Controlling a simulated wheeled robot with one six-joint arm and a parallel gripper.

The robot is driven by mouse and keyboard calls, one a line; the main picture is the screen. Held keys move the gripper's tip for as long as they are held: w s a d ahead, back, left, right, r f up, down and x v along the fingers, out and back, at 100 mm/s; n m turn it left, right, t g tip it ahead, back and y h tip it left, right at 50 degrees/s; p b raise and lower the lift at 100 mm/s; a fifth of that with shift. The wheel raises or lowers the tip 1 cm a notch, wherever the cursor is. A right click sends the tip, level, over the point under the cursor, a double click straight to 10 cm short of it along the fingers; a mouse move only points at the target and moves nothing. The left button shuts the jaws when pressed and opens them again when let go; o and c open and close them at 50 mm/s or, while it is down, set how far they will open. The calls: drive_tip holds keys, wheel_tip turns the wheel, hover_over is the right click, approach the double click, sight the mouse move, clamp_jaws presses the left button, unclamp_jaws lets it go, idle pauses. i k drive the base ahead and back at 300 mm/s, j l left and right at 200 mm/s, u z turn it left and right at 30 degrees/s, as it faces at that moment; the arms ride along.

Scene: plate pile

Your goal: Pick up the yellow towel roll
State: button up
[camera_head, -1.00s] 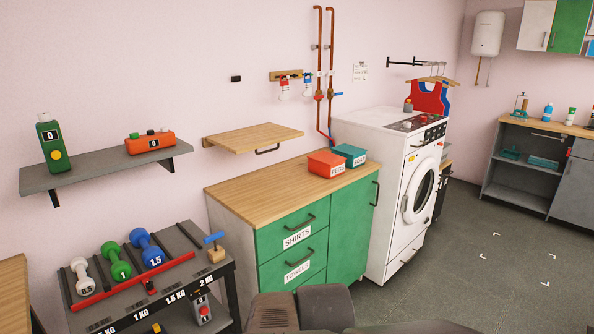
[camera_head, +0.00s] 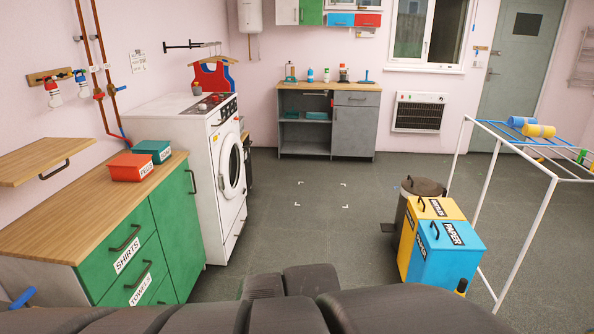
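The yellow towel roll (camera_head: 539,131) lies on top of the white drying rack (camera_head: 546,174) at the right of the head view. A blue roll (camera_head: 521,121) lies just behind it and to its left, close to it. The yellow roll is well away from me, beyond the bins. My gripper is not in view; only dark parts of my own body show along the bottom edge.
Yellow (camera_head: 440,208) and blue (camera_head: 447,250) bins and a dark pedal bin (camera_head: 422,187) stand before the rack. The green-fronted cabinet (camera_head: 170,237) and washing machine (camera_head: 196,150) line the left. The middle floor (camera_head: 310,225) is clear.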

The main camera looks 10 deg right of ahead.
sight(528, 130)
drive_tip(key=z, duration=1.65)
